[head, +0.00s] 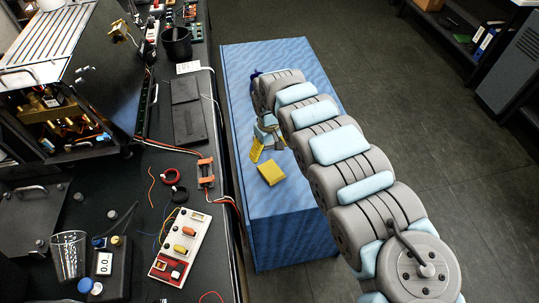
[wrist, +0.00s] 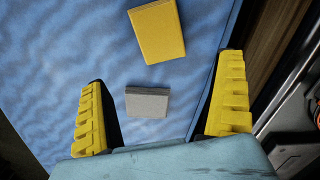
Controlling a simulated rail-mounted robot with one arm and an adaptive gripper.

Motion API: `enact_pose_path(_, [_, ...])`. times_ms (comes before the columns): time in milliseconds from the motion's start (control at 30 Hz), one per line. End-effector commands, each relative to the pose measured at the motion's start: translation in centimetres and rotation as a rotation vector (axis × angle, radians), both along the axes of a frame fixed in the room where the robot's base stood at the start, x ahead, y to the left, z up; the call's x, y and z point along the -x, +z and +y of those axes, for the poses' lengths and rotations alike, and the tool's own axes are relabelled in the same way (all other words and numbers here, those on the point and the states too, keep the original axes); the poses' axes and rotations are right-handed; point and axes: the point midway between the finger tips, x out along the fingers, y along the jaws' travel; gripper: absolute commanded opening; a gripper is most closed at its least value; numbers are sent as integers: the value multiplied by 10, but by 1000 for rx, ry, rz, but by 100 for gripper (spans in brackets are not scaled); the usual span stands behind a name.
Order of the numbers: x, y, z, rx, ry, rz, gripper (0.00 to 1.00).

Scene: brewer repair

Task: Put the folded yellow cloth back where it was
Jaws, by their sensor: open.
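The folded yellow cloth (head: 271,173) lies flat on the blue-covered surface (head: 280,225), near its left edge. In the wrist view the cloth (wrist: 157,30) is at the top, beyond my fingertips and apart from them. My gripper (head: 267,147) hangs over the blue surface just behind the cloth in the head view, partly hidden by my arm. In the wrist view my gripper (wrist: 163,70) is open, its yellow ribbed fingers wide apart with nothing held between them.
A small grey block (wrist: 147,101) shows between my fingers on the blue surface, apart from the cloth. The dark workbench (head: 150,170) on the left holds a white circuit board (head: 180,246), a glass (head: 68,255) and cables. The front of the blue surface is clear.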

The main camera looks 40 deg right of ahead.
Motion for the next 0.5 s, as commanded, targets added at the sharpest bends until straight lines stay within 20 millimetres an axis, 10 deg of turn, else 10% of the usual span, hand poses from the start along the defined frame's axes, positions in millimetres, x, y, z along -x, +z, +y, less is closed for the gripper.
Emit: enact_pose_path(500, [0, 15, 1, -2, 0, 0, 99])
